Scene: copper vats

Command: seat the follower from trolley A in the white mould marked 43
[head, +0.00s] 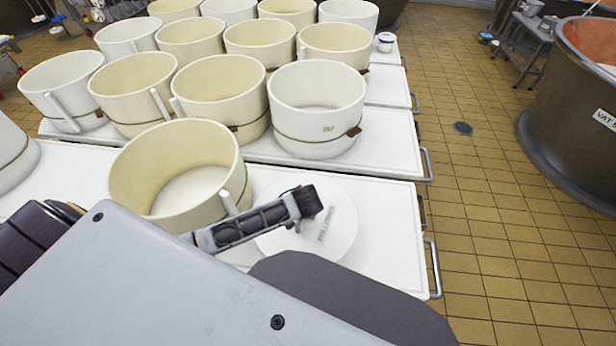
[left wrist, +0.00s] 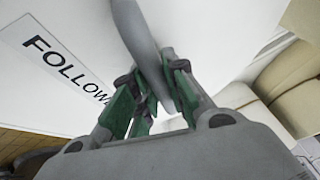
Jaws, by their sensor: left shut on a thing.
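The follower (head: 338,232) is a white disc with a printed label, at the right end of the nearest white trolley top (head: 395,255). I cannot tell whether it rests on the top or is slightly raised. My left gripper (head: 308,203) is over it and hides part of it. In the left wrist view my left gripper (left wrist: 152,98) is shut on the grey handle (left wrist: 142,35) of the follower (left wrist: 85,25). A white mould (head: 315,110) with a brown tag stands behind; its small mark is unreadable. My right gripper is out of view.
A cream mould (head: 180,165) stands close left of the follower. Several white and cream moulds crowd the trolleys behind. A large dark vat (head: 560,135) stands at the right, with open tiled floor (head: 465,190) between it and the trolleys.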

